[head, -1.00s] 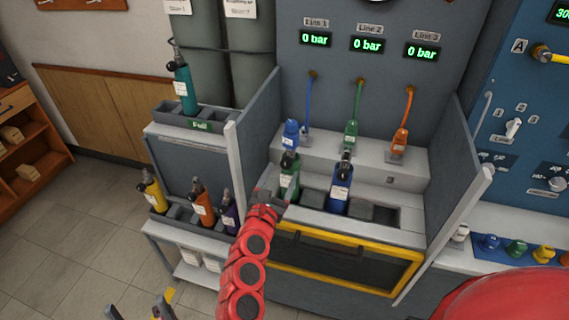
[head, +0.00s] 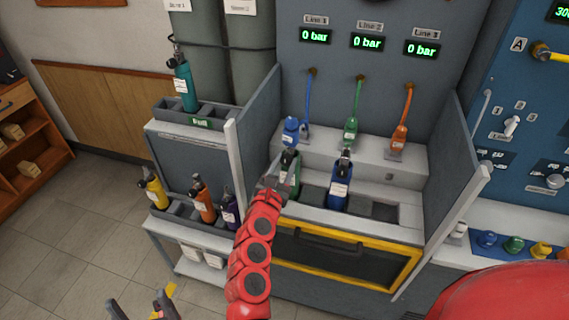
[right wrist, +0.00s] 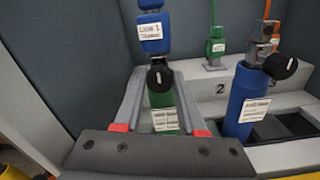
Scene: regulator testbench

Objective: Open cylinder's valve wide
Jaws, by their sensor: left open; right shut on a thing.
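A green cylinder (head: 291,184) stands in the first slot of the bench. It also shows in the right wrist view (right wrist: 163,108), with a white label and a black valve knob (right wrist: 160,78) on top. My right gripper (head: 280,170) is at its top, and in the right wrist view its two fingers (right wrist: 160,76) close on either side of the black knob. A blue cylinder (head: 339,186) with its own black knob (right wrist: 280,66) stands to the right. My left gripper (head: 143,306) is open and empty at the lower left.
A blue Line 1 regulator (head: 291,130) sits just behind the green cylinder. Green (head: 351,132) and orange (head: 399,136) hose connectors stand further right. Side panels (head: 258,125) flank the bench. A rack at left holds a teal cylinder (head: 182,86) and others. All line displays read 0 bar.

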